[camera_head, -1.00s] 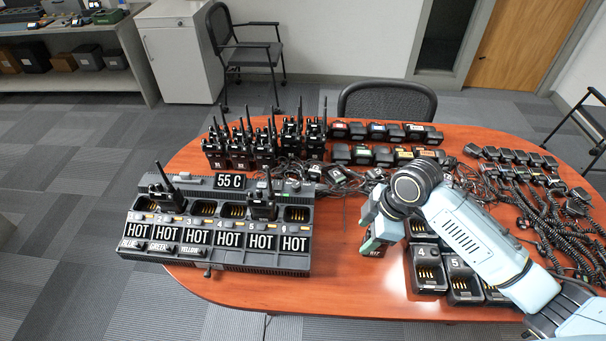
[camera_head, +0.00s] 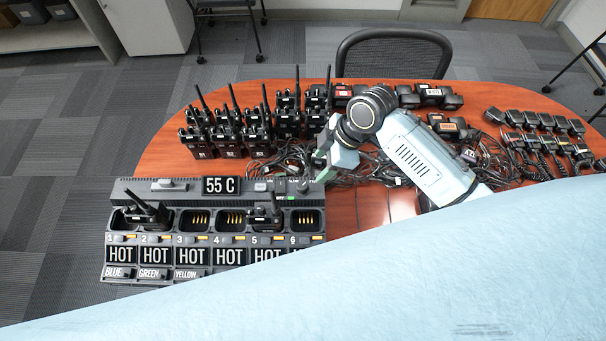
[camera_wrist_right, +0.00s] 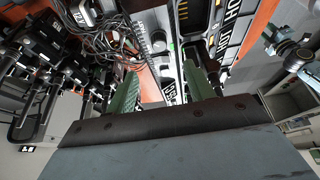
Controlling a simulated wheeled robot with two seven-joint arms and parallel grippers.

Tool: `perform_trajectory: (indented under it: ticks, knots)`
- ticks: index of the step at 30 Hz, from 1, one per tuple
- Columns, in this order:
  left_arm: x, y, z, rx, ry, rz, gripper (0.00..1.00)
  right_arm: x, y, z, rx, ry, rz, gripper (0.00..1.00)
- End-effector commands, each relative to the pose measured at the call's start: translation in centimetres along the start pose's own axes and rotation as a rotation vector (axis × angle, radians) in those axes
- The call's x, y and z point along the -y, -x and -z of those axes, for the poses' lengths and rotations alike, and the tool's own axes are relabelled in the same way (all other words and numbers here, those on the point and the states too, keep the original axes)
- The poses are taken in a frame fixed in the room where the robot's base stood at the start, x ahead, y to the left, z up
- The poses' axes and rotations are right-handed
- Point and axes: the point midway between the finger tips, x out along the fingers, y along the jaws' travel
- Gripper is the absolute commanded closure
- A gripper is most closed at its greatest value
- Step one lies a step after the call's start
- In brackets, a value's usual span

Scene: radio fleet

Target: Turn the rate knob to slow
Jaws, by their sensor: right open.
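The charger bank (camera_head: 115,228) lies at the left of the table, with a "55 C" display (camera_head: 221,185) on its top strip. A small dark round knob (camera_head: 303,186) sits near the right end of that strip; I cannot read any rate marking on it. My right gripper (camera_head: 318,170) is just above and beside that end of the strip. In the right wrist view its two green fingers (camera_wrist_right: 160,68) are spread apart, with the charger's top strip behind the gap. Nothing shows held between them. I cannot tell whether a finger touches the knob.
Upright radios (camera_head: 228,138) stand in rows behind the charger. Tangled cables (camera_head: 290,160) lie close to the right gripper. Speaker microphones (camera_head: 535,125) with coiled cords fill the table's right side. My own pale blue arm link covers the lower right of the head view.

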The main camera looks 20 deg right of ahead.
Motion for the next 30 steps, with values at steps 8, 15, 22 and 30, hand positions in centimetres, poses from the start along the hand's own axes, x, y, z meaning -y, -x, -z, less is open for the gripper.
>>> perform_trajectory:
  ticks: [8, 15, 22, 30]
  knots:
    - [-0.4, -0.2, -1.9, 0.028, -0.001, -0.005, 0.64, 0.1, -6.1, 0.0, 0.001, -0.003, 0.004, 0.47]
    - [0.0, -0.6, 0.8, -0.015, -0.001, 0.0, 0.64, 0.0, -9.8, 0.0, 0.0, -0.001, 0.0, 0.47]
    - [0.0, -0.7, 0.8, -0.015, -0.001, 0.0, 0.64, 0.0, -11.0, 0.0, 0.001, 0.001, -0.002, 0.47]
    - [-0.2, -0.7, -0.2, 0.001, -0.001, -0.002, 0.64, 0.0, -11.0, 0.0, 0.001, 0.001, -0.001, 0.5]
